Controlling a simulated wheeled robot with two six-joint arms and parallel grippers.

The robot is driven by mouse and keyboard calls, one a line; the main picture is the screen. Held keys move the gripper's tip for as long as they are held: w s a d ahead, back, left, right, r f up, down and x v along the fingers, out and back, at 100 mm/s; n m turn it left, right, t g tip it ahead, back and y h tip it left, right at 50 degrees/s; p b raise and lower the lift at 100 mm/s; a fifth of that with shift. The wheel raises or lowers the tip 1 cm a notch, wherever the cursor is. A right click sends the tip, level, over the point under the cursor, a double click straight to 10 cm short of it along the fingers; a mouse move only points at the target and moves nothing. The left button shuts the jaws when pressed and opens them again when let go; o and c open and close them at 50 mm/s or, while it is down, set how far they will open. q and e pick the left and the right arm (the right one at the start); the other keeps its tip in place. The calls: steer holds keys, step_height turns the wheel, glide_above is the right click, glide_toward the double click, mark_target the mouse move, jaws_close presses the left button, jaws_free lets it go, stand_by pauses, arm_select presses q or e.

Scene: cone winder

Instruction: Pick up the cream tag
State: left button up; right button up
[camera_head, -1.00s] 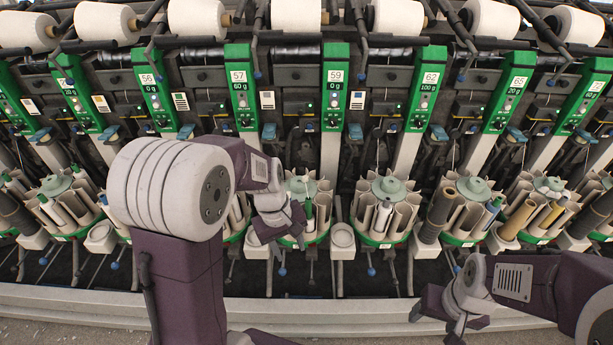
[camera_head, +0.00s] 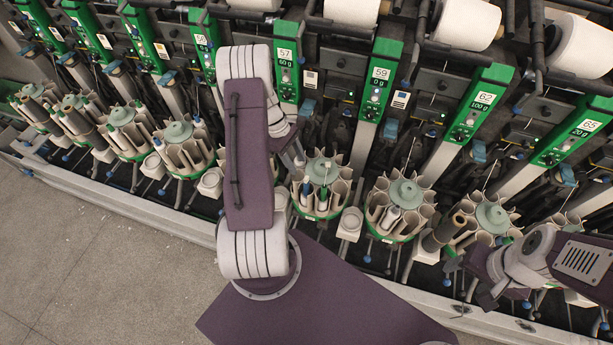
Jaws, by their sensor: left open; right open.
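Several small pale cards show on the machine beside the green numbered panels. One (camera_head: 309,79) is right of panel 57, another (camera_head: 400,99) is right of panel 59, and a third (camera_head: 161,50) is further left. I cannot tell which is the cream tag. My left gripper (camera_head: 298,160) is partly hidden behind my own arm, at the upper left of the bobbin holder below panel 57, well below the cards. It is open and I see nothing in it. My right gripper (camera_head: 484,292) is open and empty at the lower right, near the machine's front edge.
Round bobbin holders (camera_head: 403,200) with upright tubes line the front of the machine. Small white cups (camera_head: 350,223) stand between them. White yarn cones (camera_head: 466,20) sit along the top. Bare floor (camera_head: 90,260) lies at the lower left.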

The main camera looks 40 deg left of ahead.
mark_target(306, 178)
arm_select(q)
steer(key=p+x, duration=0.2)
steer(key=x, duration=0.2)
steer(key=shift+d, duration=0.2)
steer(key=p+x, duration=0.1)
steer(key=x, duration=0.1)
steer(key=shift+d+f, duration=0.15)
steer(key=shift+f, duration=0.2)
steer(key=shift+w+f, duration=0.3)
steer(key=shift+w, duration=0.05)
steer(key=c, duration=0.6)
steer(key=shift+s+r, duration=0.1)
steer(key=shift+s, duration=0.1)
steer(key=c, duration=0.3)
arm_select(e)
steer(key=r, duration=0.3)
steer(key=shift+w+r, duration=0.1)
steer(key=shift+w, duration=0.2)
